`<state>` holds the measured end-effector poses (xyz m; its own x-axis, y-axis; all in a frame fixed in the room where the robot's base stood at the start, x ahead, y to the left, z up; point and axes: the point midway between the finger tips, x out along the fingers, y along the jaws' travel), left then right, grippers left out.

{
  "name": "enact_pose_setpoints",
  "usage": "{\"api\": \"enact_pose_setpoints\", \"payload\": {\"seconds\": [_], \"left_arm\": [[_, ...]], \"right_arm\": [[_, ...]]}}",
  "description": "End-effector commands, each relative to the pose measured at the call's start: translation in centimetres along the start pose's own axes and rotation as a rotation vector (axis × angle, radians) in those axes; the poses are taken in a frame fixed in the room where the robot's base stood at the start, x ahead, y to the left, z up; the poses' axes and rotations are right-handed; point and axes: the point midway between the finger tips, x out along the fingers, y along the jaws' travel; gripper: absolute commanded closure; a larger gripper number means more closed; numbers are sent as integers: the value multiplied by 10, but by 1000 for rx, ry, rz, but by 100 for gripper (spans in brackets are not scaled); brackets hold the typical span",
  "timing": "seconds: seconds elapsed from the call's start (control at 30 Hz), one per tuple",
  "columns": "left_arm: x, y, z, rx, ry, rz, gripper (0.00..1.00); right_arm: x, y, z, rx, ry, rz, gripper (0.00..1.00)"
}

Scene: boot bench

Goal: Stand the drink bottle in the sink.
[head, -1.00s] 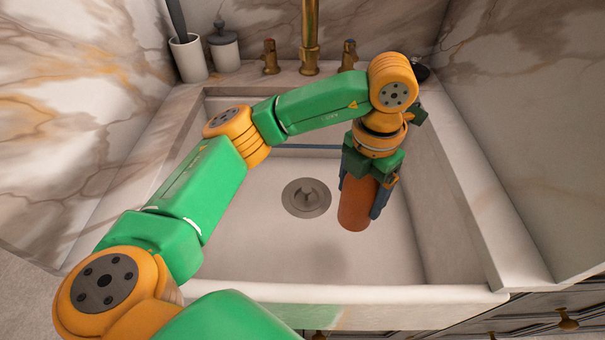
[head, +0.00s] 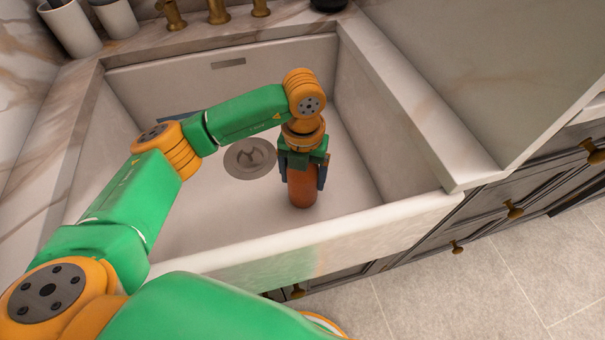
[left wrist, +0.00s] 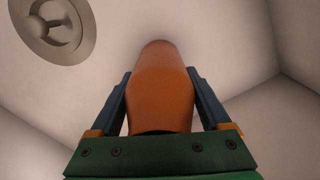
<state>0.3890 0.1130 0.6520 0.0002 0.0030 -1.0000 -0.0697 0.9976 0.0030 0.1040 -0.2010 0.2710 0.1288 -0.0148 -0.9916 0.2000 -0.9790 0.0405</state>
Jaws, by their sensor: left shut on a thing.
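The drink bottle (head: 302,190) is an orange-brown cylinder inside the white sink (head: 190,225), right of the drain. It is upright or nearly so in the head view. My left gripper (head: 304,178) points down from above and is shut on the bottle, a finger on each side. In the left wrist view the bottle (left wrist: 162,90) lies between the two dark fingers, its far end towards the sink floor. Whether its base touches the floor I cannot tell. The bottle's upper end is hidden by the gripper. My right gripper is not in view.
The round metal drain (head: 250,158) is left of the bottle. The sink's front wall (head: 300,245) and right wall stand close around the arm. Brass taps (head: 218,10) and white cups (head: 70,28) are at the back. Dark drawers (head: 480,205) are at the right.

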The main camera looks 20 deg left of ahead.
Motion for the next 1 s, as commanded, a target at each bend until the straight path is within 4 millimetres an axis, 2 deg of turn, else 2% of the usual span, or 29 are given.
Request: {"api": "enact_pose_setpoints", "payload": {"seconds": [0.03, 0.1, 0.3, 0.43, 0.8, 0.9, 1.0], "left_arm": [[2, 0, 0, 0, 0, 0, 17], [1, 0, 0, 0, 0, 0, 0], [1, 0, 0, 0, 0, 0, 0], [-9, 0, 0, 1, -1, -1, 0], [-93, -1, 1, 2, -4, -2, 0], [-112, 0, 1, 0, -3, 0, 0], [-121, 0, 0, 0, -1, 0, 0]], "right_arm": [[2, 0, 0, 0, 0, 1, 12], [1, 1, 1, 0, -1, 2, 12], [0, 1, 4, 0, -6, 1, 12], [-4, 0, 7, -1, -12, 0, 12], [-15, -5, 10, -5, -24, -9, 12], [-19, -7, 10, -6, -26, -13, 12], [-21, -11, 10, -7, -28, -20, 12]]}}
